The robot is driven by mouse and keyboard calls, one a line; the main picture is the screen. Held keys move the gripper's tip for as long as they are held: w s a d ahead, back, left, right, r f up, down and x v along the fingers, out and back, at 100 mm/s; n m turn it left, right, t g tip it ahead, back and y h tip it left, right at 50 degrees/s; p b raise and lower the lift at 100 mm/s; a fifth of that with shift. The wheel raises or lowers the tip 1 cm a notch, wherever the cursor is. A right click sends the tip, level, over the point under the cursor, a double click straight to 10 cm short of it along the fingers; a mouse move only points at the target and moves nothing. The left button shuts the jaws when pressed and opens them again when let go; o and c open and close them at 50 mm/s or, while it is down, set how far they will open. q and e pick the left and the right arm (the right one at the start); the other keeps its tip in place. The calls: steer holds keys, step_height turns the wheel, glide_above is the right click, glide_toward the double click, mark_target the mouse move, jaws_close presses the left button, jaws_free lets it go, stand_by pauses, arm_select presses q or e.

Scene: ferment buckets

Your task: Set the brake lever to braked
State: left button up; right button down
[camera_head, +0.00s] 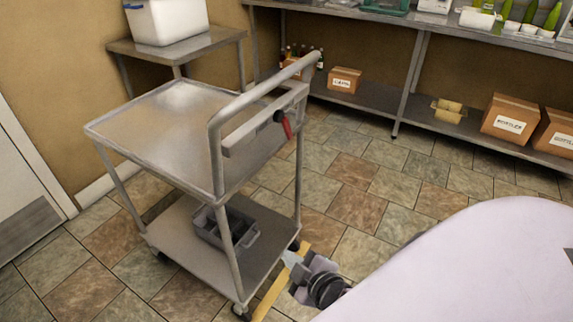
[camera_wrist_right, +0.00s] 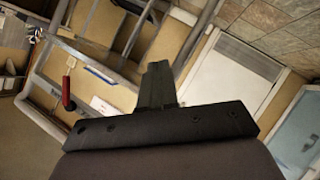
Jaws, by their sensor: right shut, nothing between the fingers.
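The brake lever (camera_head: 285,125) is a short red handle on the bar under the push handle of the steel cart (camera_head: 150,165). It hangs down and slightly right from a dark pivot. It also shows in the right wrist view (camera_wrist_right: 68,90), left of the fingers and apart from them. My right gripper (camera_head: 290,258) is low beside the cart's lower shelf, well below the lever. In the right wrist view its fingers (camera_wrist_right: 157,70) are together, with nothing between them. My left gripper is in neither view.
A grey crate (camera_head: 226,228) sits on the cart's lower shelf; the top shelf is empty. A yellow strip (camera_head: 272,298) lies beside my right gripper. A side table (camera_head: 190,43) holds a white container (camera_head: 167,20). Cardboard boxes (camera_head: 510,118) stand on the rear shelf. Tiled floor is clear right of the cart.

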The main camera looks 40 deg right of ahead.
mark_target(284, 126)
arm_select(q)
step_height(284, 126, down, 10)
steer(key=b, duration=0.9)
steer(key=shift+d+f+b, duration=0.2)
steer(key=shift+b, duration=0.15)
arm_select(e)
steer(key=w+d+r+n+t+h, duration=0.3)
steer(key=w+d, duration=0.4)
steer(key=w, duration=0.3)
steer(key=w+d+r+n+t+h, duration=0.3)
steer(key=w+d+r+n, duration=0.3)
steer(key=w+r, duration=0.2)
steer(key=shift+w+d+r+t+h, duration=0.25)
steer(key=shift+w+d+t, duration=0.2)
steer(key=shift+w, duration=0.4)
steer(key=shift+f, duration=0.1)
